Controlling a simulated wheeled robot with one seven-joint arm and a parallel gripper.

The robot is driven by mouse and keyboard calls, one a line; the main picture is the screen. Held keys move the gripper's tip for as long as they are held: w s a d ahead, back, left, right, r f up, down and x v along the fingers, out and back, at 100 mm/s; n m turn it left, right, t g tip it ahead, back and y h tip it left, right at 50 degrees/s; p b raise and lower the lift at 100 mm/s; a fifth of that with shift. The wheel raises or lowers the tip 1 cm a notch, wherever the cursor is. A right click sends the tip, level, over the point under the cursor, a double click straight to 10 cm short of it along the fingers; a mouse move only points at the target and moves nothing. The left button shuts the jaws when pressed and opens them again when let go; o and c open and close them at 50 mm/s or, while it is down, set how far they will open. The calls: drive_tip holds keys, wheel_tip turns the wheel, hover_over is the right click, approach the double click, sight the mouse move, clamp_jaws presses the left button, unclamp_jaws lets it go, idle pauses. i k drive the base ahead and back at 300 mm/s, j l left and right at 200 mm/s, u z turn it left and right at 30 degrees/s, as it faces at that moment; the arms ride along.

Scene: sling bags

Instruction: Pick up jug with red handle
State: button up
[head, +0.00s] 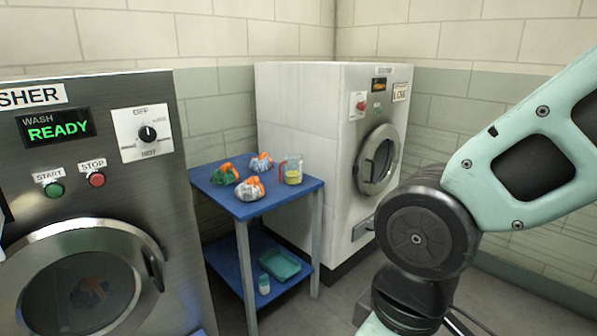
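A clear jug (293,172) with a red handle stands upright on the top of a blue table (238,208), near its back right corner. Yellow contents show in its lower part. The red handle points to the left in the picture. My gripper is out of view; only links of my arm show at the right, apart from the table and the jug.
The lower shelf holds a teal tray (281,264) and a small white bottle (264,284). A steel washer (120,200) stands at left, a white machine (310,120) behind right.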

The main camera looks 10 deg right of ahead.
sight(292, 162)
drive_tip(key=u, duration=1.1)
drive_tip(key=z, duration=1.1)
drive_tip(key=u, duration=0.4)
drive_tip(key=i+l+u, duration=0.4)
drive_tip(key=l+u, duration=0.2)
drive_tip(key=i+l+u, duration=0.15)
drive_tip(key=l+u, duration=0.15)
drive_tip(key=i+l, duration=0.15)
drive_tip(key=l, duration=0.25)
drive_tip(key=i+l+u, duration=0.1)
drive_tip(key=l, duration=0.35)
drive_tip(key=i+l, duration=0.15)
drive_tip(key=l, duration=0.25)
drive_tip(key=i+l+u, duration=0.1)
drive_tip(key=l, duration=0.35)
drive_tip(key=i+l, duration=0.1)
drive_tip(key=l, duration=0.35)
drive_tip(key=i, duration=0.2)
drive_tip(key=u, duration=0.05)
